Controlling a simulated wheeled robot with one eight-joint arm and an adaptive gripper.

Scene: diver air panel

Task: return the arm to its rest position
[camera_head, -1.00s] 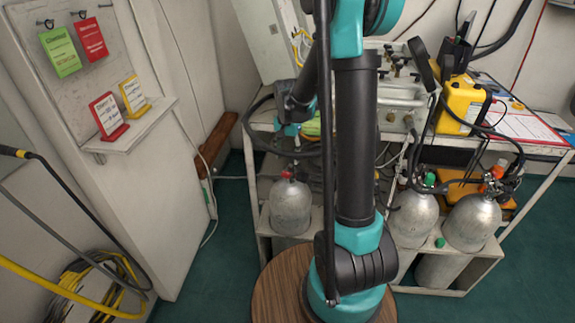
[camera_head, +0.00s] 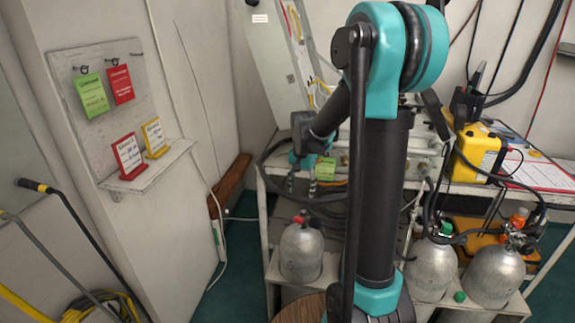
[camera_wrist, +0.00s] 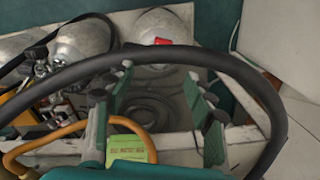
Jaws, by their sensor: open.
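My arm rises through the middle of the head view, with its teal elbow near the top and its forearm reaching back toward the bench. My gripper (camera_head: 302,186) hangs at the left end of the bench, partly hidden by its own wrist. In the wrist view my gripper (camera_wrist: 160,78) has its two fingers well apart, with nothing held between them. A thick black hose (camera_wrist: 150,58) crosses the wrist view in front of the fingers. Whether it touches them I cannot tell. A yellow-green tag (camera_head: 326,169) is close beside the gripper; it also shows in the wrist view (camera_wrist: 130,150).
The bench (camera_head: 262,168) carries valves, hoses and a yellow case (camera_head: 480,152). Silver cylinders (camera_head: 301,252) stand below. A wall shelf (camera_head: 150,175) with red and yellow signs is at left. Open green floor (camera_head: 237,275) lies between wall and bench.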

